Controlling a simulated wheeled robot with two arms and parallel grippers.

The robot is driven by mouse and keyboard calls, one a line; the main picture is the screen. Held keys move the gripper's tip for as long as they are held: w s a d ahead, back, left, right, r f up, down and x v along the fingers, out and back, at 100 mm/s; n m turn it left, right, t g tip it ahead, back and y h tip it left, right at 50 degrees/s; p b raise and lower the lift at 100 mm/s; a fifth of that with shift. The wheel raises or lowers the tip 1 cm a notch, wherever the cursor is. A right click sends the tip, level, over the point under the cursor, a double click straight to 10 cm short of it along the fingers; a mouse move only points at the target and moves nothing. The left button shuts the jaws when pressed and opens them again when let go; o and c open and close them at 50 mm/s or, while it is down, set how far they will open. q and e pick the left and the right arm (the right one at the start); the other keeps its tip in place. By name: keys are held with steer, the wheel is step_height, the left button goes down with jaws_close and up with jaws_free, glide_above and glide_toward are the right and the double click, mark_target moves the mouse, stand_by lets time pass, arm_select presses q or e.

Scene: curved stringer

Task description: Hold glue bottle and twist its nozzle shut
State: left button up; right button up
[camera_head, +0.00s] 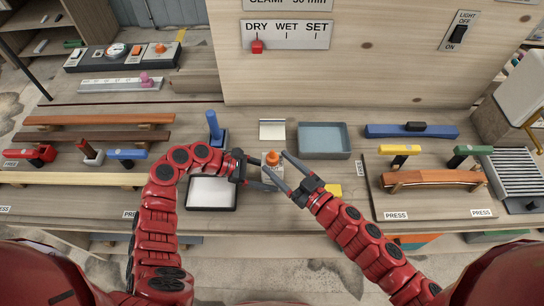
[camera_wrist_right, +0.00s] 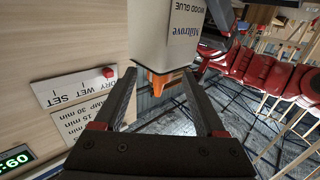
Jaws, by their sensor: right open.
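The glue bottle (camera_head: 272,174), pale with an orange nozzle (camera_head: 272,158), is at the middle of the bench between my grippers. My left gripper (camera_head: 268,174) comes from the left with its fingers at the bottle's body and appears shut on it; the contact is partly hidden. My right gripper (camera_head: 282,168) is open, its fingers reaching toward the nozzle from the right. In the right wrist view the bottle (camera_wrist_right: 165,35) appears upside down, its "WOOD GLUE" label showing, and the nozzle (camera_wrist_right: 158,82) lies between the spread fingers (camera_wrist_right: 158,110), apparently touching neither.
A dark-rimmed tray (camera_head: 211,206) lies left of the bottle, with a blue-handled tool (camera_head: 214,129) behind it. A blue-grey tray (camera_head: 324,153) and a yellow block (camera_head: 333,190) lie to the right. A wooden panel with a DRY/WET/SET sign (camera_head: 287,34) rises behind.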

mark_target(277, 163)
steer(key=shift+x, duration=1.7)
jaws_close()
